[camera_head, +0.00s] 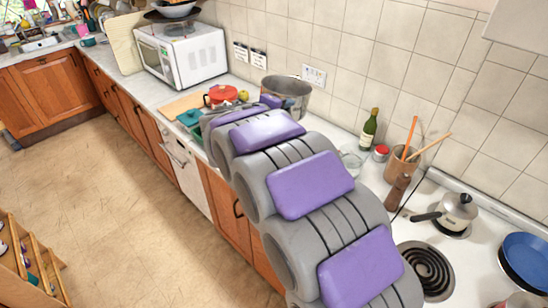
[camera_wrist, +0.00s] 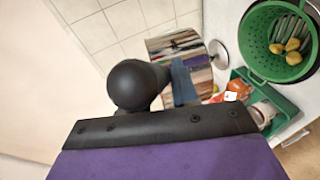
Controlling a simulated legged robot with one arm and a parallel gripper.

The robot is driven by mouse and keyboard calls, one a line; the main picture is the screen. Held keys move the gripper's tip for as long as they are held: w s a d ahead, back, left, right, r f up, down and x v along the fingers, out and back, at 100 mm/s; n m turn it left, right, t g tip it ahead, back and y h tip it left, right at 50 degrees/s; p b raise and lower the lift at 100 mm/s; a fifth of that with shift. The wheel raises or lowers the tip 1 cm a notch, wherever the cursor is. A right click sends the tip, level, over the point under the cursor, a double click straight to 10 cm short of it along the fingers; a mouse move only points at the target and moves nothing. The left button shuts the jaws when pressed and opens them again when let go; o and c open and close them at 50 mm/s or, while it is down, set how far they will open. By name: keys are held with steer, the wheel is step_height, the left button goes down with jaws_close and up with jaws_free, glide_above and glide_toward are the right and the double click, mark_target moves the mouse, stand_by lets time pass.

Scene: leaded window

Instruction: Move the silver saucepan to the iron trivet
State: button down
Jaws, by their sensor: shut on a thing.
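The silver saucepan (camera_head: 290,98) is open-topped with a shiny wall, at the far end of my arm in the head view. In the wrist view a mirror-like curved wall (camera_wrist: 178,45), which looks like the same pan, lies just beyond my gripper (camera_wrist: 140,88). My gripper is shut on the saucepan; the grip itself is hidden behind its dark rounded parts. In the head view my arm hides the gripper. I cannot make out the iron trivet in either view.
A lidded pan (camera_head: 458,212) stands on the hob behind a bare coil burner (camera_head: 428,270). A bottle (camera_head: 369,129) and a utensil pot (camera_head: 402,165) stand along the wall. A red pot (camera_head: 221,96) and microwave (camera_head: 183,55) are farther off. A green colander (camera_wrist: 268,72) is nearby.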

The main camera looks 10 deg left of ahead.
steer(key=shift+d+r, duration=0.15)
steer(key=shift+d, duration=0.15)
steer(key=shift+d+f, duration=0.2)
steer(key=shift+f, duration=0.05)
steer(key=s+d+f+m+g+h+b, duration=0.3)
steer(key=s+f, duration=0.6)
steer(key=f, duration=0.4)
steer(key=s+d+f+m+g+h+b, duration=0.4)
steer(key=s+f, duration=0.6)
steer(key=f, duration=0.4)
steer(key=shift+d+m+g+h, duration=0.3)
steer(key=shift+d+m+h, duration=0.1)
steer(key=shift+d+h, duration=0.45)
steer(key=shift+f, duration=0.1)
steer(key=shift+d+f+b, duration=0.1)
steer(key=shift+f+b, duration=0.4)
steer(key=shift+f, duration=0.15)
